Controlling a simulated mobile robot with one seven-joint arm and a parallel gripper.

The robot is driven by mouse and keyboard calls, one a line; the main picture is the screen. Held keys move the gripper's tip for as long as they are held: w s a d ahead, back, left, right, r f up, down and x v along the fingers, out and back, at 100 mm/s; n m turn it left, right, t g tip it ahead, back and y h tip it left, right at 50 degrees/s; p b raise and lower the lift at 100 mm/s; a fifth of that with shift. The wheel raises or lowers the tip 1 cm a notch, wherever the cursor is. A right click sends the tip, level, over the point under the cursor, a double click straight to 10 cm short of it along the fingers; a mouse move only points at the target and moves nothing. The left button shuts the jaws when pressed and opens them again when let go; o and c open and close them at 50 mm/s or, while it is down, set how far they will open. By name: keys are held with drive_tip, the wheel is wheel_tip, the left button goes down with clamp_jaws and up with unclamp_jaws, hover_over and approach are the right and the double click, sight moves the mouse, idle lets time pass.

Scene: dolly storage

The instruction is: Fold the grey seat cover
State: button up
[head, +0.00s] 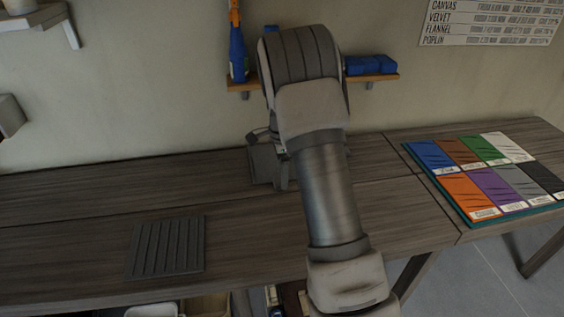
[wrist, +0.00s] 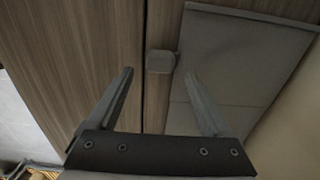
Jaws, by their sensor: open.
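The grey seat cover (wrist: 245,55) lies flat on the wooden table in the wrist view, with a raised edge and a seam across it. A small grey tab (wrist: 160,62) sticks out from its left side over the gap between the table's planks. My gripper (wrist: 163,82) is open and empty. Its two fingers stand apart on either side of the tab in the picture; I cannot tell whether they touch anything. In the head view my arm hides most of the cover. A grey part of it (head: 262,164) seems to show left of the arm.
A dark ribbed square panel (head: 167,247) lies on the table at front left. A board of coloured fabric swatches (head: 466,213) lies at the right. A wall shelf (head: 375,77) holds a blue bottle (head: 238,52) and blue folded items (head: 368,65).

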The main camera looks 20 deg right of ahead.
drive_tip(key=shift+f, duration=0.95)
clamp_jaws()
idle(0.3)
